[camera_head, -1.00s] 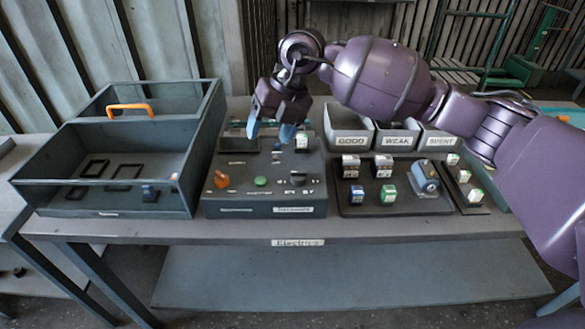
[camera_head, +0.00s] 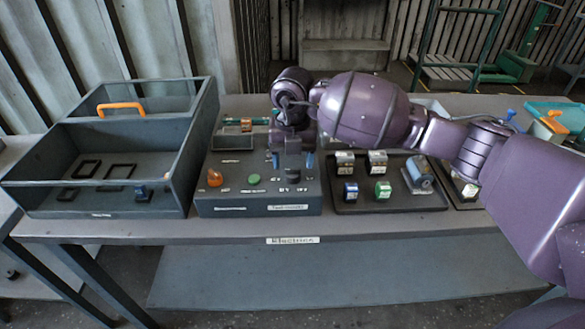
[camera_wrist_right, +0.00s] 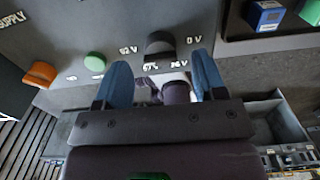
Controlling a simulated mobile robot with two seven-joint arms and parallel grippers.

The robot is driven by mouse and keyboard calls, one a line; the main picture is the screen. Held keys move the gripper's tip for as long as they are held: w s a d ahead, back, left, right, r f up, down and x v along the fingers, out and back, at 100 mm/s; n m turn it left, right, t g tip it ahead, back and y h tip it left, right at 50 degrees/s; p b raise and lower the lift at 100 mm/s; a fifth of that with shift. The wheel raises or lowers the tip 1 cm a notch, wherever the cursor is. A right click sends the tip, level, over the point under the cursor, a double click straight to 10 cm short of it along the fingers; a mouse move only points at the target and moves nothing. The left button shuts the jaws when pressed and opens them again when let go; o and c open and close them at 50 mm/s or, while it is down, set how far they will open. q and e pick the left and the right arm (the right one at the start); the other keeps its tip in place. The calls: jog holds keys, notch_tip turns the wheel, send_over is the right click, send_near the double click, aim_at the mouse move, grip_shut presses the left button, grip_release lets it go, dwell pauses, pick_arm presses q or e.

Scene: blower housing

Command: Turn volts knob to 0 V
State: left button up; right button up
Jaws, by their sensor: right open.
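The volts knob is a dark, rounded knob on the front right of the grey supply box (camera_head: 232,197). It shows best in the right wrist view (camera_wrist_right: 159,44), with voltage labels around it, 0 V on its right. Which way its pointer faces I cannot tell. My right gripper (camera_head: 292,161) is open, its blue fingers pointing down over the box. In the right wrist view the fingertips (camera_wrist_right: 161,72) are spread to either side of the knob, which lies just beyond them; contact is not visible. My left gripper is not in view.
An orange knob (camera_head: 215,177) and a green button (camera_head: 254,179) sit left on the box. A dark open crate (camera_head: 100,160) stands left. A dark tray (camera_head: 345,207) with several small blocks lies close on the right. The table's front strip is clear.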

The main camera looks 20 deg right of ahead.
aim_at(293, 169)
jog(key=shift+f, duration=1.55)
jog(key=c, duration=0.9)
